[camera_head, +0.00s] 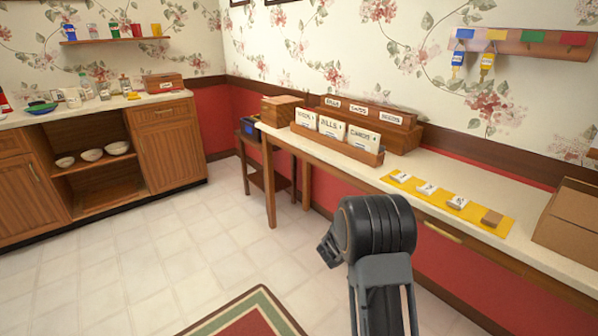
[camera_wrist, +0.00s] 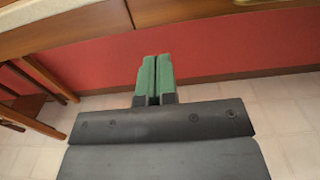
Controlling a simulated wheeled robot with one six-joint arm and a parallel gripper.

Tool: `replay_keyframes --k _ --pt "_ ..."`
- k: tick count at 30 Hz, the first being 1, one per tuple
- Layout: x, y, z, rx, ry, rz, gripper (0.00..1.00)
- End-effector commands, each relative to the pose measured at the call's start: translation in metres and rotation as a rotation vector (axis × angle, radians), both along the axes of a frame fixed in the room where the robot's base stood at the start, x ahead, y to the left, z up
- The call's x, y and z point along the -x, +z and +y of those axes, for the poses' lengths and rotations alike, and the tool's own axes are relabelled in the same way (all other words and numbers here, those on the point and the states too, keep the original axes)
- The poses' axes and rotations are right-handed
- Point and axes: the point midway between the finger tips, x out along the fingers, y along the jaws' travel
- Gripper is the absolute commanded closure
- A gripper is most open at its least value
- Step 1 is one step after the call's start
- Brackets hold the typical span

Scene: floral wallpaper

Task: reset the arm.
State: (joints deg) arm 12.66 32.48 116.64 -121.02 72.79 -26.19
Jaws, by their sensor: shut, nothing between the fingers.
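My arm rises at the lower middle of the head view, dark grey and folded, in front of the long side table (camera_head: 330,152). My gripper (camera_wrist: 155,62) shows in the wrist view with its two green fingers pressed together and nothing between them. It points at the red lower wall (camera_wrist: 215,55), below the table's edge (camera_wrist: 60,18), and touches nothing that I can see. In the head view the fingers are hidden behind the arm.
The table holds labelled letter boxes (camera_head: 335,133), a yellow mat (camera_head: 480,212) with several small blocks, and a cardboard box (camera_head: 570,225). A wooden cabinet (camera_head: 165,145) stands at the left. The tiled floor (camera_head: 160,240) between is clear, with a rug (camera_head: 250,315) in front.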

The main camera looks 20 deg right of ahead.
Motion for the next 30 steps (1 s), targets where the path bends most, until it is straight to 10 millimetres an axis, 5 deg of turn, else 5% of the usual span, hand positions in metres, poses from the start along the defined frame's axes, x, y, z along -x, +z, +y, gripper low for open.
replay_keyframes --k 5,10,14,20,30 --pt "0.007 -0.009 -0.001 -0.069 -0.037 -0.046 1.00" --pt "0.058 -0.042 -0.003 -0.298 -0.285 -0.141 1.00" --pt "0.110 -0.025 0.020 -0.523 -0.551 -0.325 1.00" --pt "0.167 0.034 0.089 -0.885 -0.934 -0.670 1.00" --pt "0.206 0.195 0.226 -1.536 -1.372 -1.114 1.00"
